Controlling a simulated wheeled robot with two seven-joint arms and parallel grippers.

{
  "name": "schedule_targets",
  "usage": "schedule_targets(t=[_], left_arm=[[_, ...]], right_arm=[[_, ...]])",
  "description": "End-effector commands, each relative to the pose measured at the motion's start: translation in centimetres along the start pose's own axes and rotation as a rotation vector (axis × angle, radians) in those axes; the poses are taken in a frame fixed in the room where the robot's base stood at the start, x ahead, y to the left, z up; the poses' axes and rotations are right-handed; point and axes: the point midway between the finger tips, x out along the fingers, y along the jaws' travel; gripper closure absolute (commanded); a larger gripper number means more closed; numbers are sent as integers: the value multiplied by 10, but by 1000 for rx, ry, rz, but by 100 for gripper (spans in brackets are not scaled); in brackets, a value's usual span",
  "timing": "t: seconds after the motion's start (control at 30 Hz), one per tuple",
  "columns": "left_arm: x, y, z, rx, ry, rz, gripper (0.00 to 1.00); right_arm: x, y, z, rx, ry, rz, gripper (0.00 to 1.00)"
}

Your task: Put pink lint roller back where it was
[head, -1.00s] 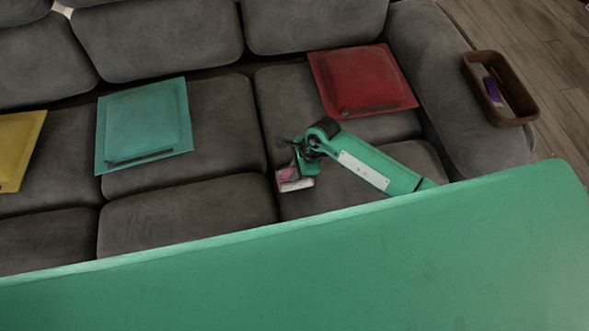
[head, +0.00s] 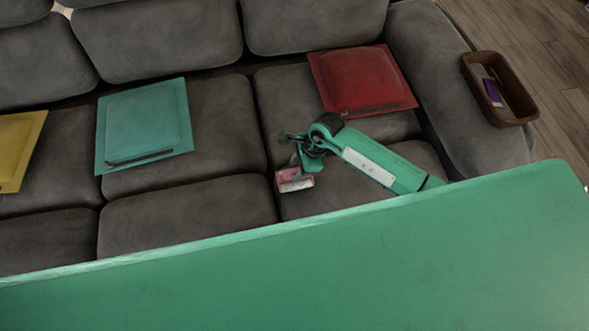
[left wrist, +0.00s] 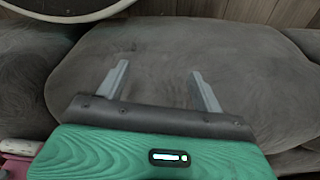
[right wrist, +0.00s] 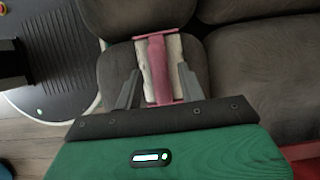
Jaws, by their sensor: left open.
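The pink lint roller (head: 294,180) has a pale roll and shows in the head view at the front of the sofa's right seat (head: 350,203). My right gripper (head: 302,163) is right at it, with the arm coming from the right.
Red (head: 362,80), teal (head: 145,125) and yellow (head: 18,150) cushions lie on the sofa seats. A brown basket (head: 528,119) on the right armrest holds a purple item (head: 493,92). The left wrist view shows a pink-and-white item (left wrist: 15,165) at its edge.

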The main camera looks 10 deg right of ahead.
Motion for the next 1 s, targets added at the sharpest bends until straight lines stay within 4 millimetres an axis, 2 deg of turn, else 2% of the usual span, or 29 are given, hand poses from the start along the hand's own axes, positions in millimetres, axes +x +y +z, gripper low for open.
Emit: schedule_targets(t=[0.03, 0.2, 0.43, 0.6, 1.0], left_arm=[[2, 0, 2, 0, -3, 0, 32], [8, 0, 3, 2, 1, 0, 32], [10, 0, 2, 3, 1, -1, 32], [11, 0, 3, 3, -2, -1, 32], [10, 0, 1, 3, 4, -1, 32]], right_arm=[[-13, -1, -1, -5, 2, -4, 60], [-51, 0, -1, -4, 3, -3, 60], [-89, 0, 0, -3, 1, -2, 60], [-100, 0, 0, -1, 0, 1, 60], [-102, 0, 0, -1, 0, 1, 60]])
